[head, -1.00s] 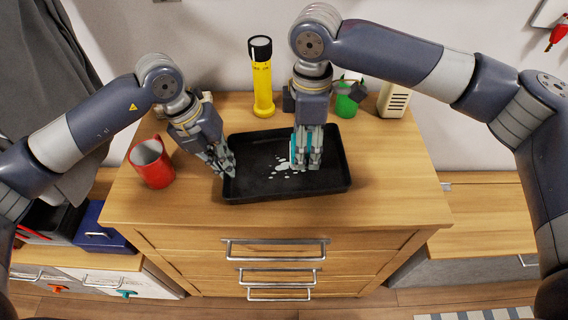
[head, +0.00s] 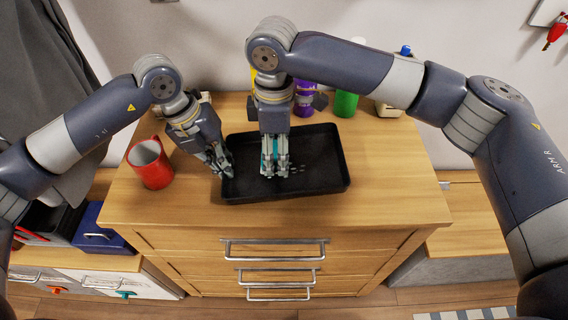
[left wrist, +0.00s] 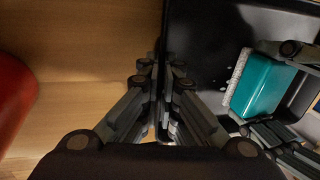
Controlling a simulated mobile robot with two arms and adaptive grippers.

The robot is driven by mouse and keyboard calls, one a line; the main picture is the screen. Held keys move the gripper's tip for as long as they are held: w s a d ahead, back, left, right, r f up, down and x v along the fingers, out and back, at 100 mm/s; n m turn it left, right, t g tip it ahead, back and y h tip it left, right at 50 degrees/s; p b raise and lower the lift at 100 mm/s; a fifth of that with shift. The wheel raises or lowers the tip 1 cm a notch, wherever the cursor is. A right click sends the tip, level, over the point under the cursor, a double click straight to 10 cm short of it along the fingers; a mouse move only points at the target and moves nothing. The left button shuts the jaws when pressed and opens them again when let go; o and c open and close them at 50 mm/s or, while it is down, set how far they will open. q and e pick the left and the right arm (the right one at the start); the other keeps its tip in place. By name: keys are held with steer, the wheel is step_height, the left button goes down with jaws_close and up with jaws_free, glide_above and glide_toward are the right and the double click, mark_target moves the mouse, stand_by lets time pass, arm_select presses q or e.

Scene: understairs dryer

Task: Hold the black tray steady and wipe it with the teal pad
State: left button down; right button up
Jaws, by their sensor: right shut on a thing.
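The black tray (head: 325,160) lies flat on the wooden dresser top. My left gripper (head: 226,171) is at the tray's left wall; in the left wrist view its fingers (left wrist: 161,90) are closed together with the tray's wall (left wrist: 164,30) between them. My right gripper (head: 274,172) is shut on the teal pad (left wrist: 265,85) and holds it low in the left half of the tray. The pad is mostly hidden by the fingers in the head view. A few small pale spots (head: 296,168) show right of the pad.
A red mug (head: 151,164) stands left of the tray. Behind it are a purple bottle (head: 304,100), a green container (head: 346,103) and a cream object (head: 388,108); a yellow thing is mostly hidden by my right arm. The dresser top (head: 395,190) is clear at right.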

mark_target(293, 165)
steer(key=shift+d+f, duration=0.1)
steer(key=shift+f, duration=0.85)
stand_by(0.3)
steer(key=shift+d, duration=0.15)
steer(key=shift+w+d+r, duration=0.1)
steer(key=shift+d+r, duration=0.05)
steer(key=shift+d, duration=1.5)
steer(key=shift+a, duration=0.1)
steer(key=shift+a+f, duration=0.2)
steer(key=shift+a, duration=1.55)
steer(key=shift+a+r, duration=0.2)
steer(key=shift+r, duration=2.3)
